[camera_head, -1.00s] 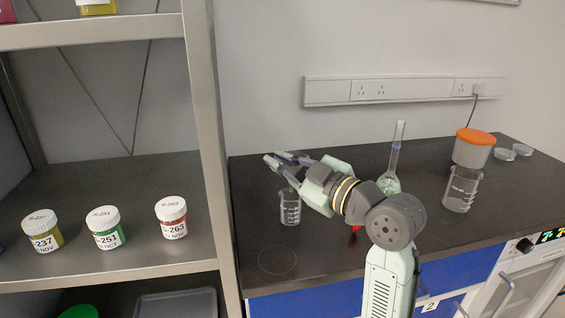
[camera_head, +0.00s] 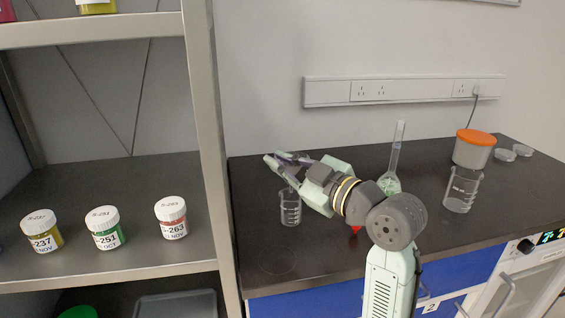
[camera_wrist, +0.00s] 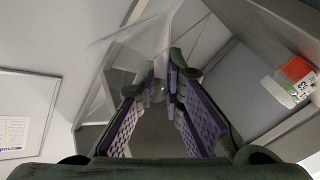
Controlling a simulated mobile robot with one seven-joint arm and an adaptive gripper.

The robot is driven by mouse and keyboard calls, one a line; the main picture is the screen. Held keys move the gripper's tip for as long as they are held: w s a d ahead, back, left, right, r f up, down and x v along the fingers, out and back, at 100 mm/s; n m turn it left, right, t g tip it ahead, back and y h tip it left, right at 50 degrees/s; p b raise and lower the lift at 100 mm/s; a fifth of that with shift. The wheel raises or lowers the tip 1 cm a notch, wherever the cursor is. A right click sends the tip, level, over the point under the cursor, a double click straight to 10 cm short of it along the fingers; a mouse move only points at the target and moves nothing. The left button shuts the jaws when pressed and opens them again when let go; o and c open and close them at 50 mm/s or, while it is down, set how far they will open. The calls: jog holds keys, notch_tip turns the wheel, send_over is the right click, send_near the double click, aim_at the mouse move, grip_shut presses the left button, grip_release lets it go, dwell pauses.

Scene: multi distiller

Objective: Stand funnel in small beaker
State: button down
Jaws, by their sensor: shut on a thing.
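The small beaker (camera_head: 290,208), clear glass with white marks, stands upright on the dark bench, just below and beside my gripper (camera_head: 277,165) in the head view. In the wrist view my gripper (camera_wrist: 167,88) is shut on a clear, see-through funnel, whose wide cone (camera_wrist: 135,42) flares out past the purple-padded fingers. The funnel cannot be made out clearly in the head view. Its stem is hard to see, and I cannot tell whether any part of it touches the beaker.
A volumetric flask (camera_head: 393,165) stands behind my arm. A larger beaker (camera_head: 462,190) and an orange-lidded tub (camera_head: 473,149) are to the right. A metal shelf (camera_head: 110,205) with several jars stands at left. The bench's front left is clear.

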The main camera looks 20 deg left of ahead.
jog(key=shift+f+b, duration=2.9)
jog(key=shift+f, duration=0.2)
jog(key=c, duration=1.6)
grip_release()
jog(key=shift+c, duration=0.2)
jog(key=v, duration=1.2)
jog(key=shift+s+r, duration=0.1)
jog(key=shift+r, duration=0.1)
